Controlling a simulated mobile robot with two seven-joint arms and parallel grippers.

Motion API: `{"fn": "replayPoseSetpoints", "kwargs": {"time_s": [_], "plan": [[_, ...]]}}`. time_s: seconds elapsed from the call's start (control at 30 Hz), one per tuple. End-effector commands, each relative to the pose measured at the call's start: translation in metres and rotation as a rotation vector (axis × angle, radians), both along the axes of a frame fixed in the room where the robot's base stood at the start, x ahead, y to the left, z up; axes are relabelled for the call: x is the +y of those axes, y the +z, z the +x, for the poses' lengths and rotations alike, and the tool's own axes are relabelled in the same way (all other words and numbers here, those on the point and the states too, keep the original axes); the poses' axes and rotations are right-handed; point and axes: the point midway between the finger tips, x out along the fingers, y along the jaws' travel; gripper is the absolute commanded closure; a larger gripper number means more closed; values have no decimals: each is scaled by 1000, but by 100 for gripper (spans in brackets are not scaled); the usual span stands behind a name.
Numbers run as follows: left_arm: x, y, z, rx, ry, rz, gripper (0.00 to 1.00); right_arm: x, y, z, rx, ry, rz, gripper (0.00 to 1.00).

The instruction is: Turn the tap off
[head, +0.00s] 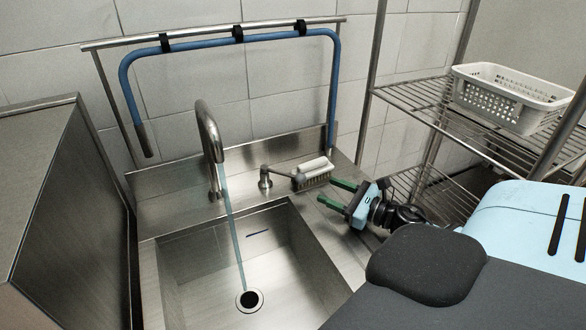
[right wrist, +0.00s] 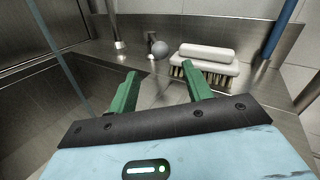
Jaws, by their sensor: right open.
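The tap's curved steel spout (head: 208,130) rises behind the sink. A stream of water (head: 231,225) falls from it to the drain (head: 249,300); the stream also shows in the right wrist view (right wrist: 58,50). To the spout's right stands the tap's lever (head: 280,172), its arm pointing right and ending in a round grey knob (head: 298,178). The knob shows in the right wrist view (right wrist: 160,48), beyond and between my fingertips. My right gripper (head: 335,194) is open and empty, right of the knob and apart from it. My left gripper is not in view.
A white-backed scrubbing brush (head: 316,172) lies close beside the knob, also in the right wrist view (right wrist: 207,58). A wire shelf (head: 420,98) with a white perforated basket (head: 512,92) stands at right. A blue hose (head: 235,40) hangs above. The sink basin (head: 190,270) is empty.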

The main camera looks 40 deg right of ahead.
Motion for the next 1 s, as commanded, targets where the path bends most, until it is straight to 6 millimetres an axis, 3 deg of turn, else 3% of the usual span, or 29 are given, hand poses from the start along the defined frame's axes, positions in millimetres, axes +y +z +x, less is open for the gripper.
{"fn": "replayPoseSetpoints", "kwargs": {"time_s": [0.37,0.7,1.0], "plan": [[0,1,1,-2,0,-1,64,2,0,7,-1,1,0,50],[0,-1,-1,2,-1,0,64,12,1,52,-2,0,-1,50],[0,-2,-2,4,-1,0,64,17,0,74,0,0,0,50]]}}
